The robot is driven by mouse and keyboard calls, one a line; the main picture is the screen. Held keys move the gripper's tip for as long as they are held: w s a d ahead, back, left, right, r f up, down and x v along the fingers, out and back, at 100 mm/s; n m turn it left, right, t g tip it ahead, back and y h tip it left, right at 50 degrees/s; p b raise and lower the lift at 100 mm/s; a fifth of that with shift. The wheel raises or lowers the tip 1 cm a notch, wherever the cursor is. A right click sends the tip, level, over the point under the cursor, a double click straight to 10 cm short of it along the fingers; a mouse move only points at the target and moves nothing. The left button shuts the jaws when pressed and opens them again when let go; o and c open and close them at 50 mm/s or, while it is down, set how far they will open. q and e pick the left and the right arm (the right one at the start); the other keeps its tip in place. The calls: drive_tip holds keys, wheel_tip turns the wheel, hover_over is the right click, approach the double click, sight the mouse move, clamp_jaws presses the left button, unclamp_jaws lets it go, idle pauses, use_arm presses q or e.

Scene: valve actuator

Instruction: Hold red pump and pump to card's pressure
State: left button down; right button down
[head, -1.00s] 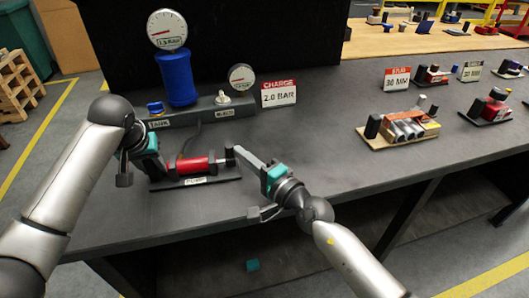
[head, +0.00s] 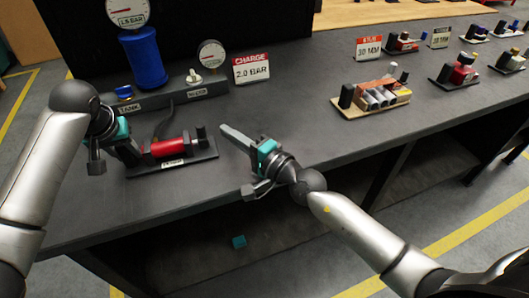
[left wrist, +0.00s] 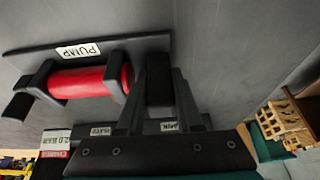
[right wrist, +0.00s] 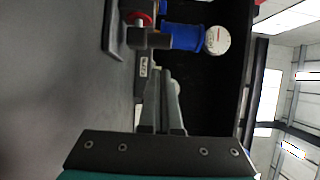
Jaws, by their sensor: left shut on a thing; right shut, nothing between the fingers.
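The red pump (head: 168,147) lies on a dark base plate on the grey bench; it also shows in the left wrist view (left wrist: 85,82). My left gripper (head: 138,156) is at its left end, shut on a black block beside the red barrel (left wrist: 158,82). The pump's black handle end (head: 201,133) is at the right. My right gripper (head: 224,130) is shut and empty, a small gap right of that end. The red and white card (head: 251,69) reads CHARGE 2.0 BAR. A round gauge (head: 127,10) sits above the blue tank (head: 146,60).
A smaller gauge (head: 211,54) and a pale valve knob (head: 194,77) stand on the tank's dark base, behind the pump. A wooden board with cylinders (head: 372,97) stands to the right. The bench between it and my right gripper is clear.

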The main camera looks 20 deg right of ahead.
sight(202, 135)
drive_tip(key=v, duration=1)
drive_tip(key=shift+s+d, duration=0.1)
drive_tip(key=shift+d, duration=0.25)
drive_tip(key=c, duration=1.6)
unclamp_jaws()
